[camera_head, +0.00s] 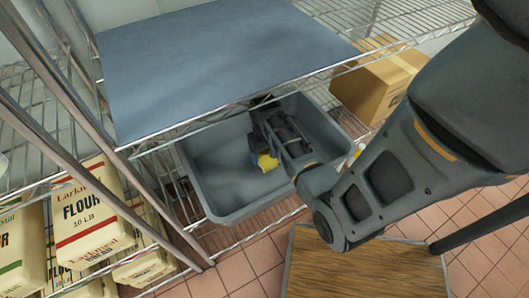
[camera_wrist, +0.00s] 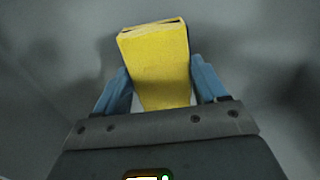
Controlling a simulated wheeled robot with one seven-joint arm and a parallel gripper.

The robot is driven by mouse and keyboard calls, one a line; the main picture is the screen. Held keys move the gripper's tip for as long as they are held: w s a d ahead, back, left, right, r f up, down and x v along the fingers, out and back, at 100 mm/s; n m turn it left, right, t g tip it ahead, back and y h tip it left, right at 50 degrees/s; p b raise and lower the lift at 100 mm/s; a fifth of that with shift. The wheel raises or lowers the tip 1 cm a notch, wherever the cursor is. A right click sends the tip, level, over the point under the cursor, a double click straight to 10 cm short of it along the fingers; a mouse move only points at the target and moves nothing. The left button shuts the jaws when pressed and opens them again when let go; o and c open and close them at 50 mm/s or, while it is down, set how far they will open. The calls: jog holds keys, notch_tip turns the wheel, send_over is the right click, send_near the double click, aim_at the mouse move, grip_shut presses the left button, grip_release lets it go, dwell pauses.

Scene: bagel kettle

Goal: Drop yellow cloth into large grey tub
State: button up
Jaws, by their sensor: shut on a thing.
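The yellow cloth (camera_wrist: 158,62) is a folded, block-like piece between the two blue fingers of my gripper (camera_wrist: 160,85) in the wrist view. The fingers press on its two sides, so my gripper is shut on it. In the head view a small part of the cloth (camera_head: 267,161) shows beside my gripper (camera_head: 262,152), which is partly hidden by my arm. The large grey tub (camera_head: 240,207) sits on a wire shelf, and my gripper is within its outline, over its inside. Grey surfaces fill the wrist view behind the cloth. I cannot tell whether the cloth touches the tub floor.
A blue-grey sheet (camera_head: 210,60) covers the wire shelf above, over the tub's back edge. A cardboard box (camera_head: 380,82) is right of the tub. Flour bags (camera_head: 95,210) stand at left behind metal posts. A wooden-topped surface (camera_head: 360,268) is in front, over a tiled floor.

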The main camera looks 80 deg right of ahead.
aim_at(264, 155)
jog(key=shift+f, duration=0.6)
jog(key=o, duration=1)
notch_tip(264, 155, up, 8)
jog(key=shift+r, duration=0.2)
jog(key=a+r+n+t+h, duration=0.1)
jog(key=a+n+t, duration=0.1)
jog(key=a, duration=0.4)
jog(key=s+a+r+n+t+h, duration=0.1)
jog(key=a+t, duration=0.1)
jog(key=a, duration=0.5)
jog(key=s+a+r+n+t+h, duration=0.1)
jog(key=a+n+t, duration=0.1)
jog(key=a, duration=0.4)
jog(key=shift+s+a+n+t+h, duration=0.15)
jog(key=shift+a+n+t+h, duration=0.15)
jog(key=s+a+r+n+t+y, duration=0.1)
jog(key=a+r, duration=0.3)
jog(key=r, duration=0.4)
jog(key=s+a+r+n+t+y, duration=0.1)
jog(key=s+a+r+n+t, duration=0.1)
jog(key=s+a+r+t, duration=0.2)
jog(key=s+a+r+n+t+y, duration=0.1)
jog(key=s+a+r+t, duration=0.1)
jog(key=r, duration=0.9)
jog(key=shift+s+a+r+t+y, duration=0.2)
jog(key=shift+a+t, duration=0.15)
jog(key=shift+a, duration=0.25)
jog(key=shift+s+a+r+t+y, duration=0.15)
jog(key=shift+a+t, duration=0.2)
jog(key=shift+a, duration=0.2)
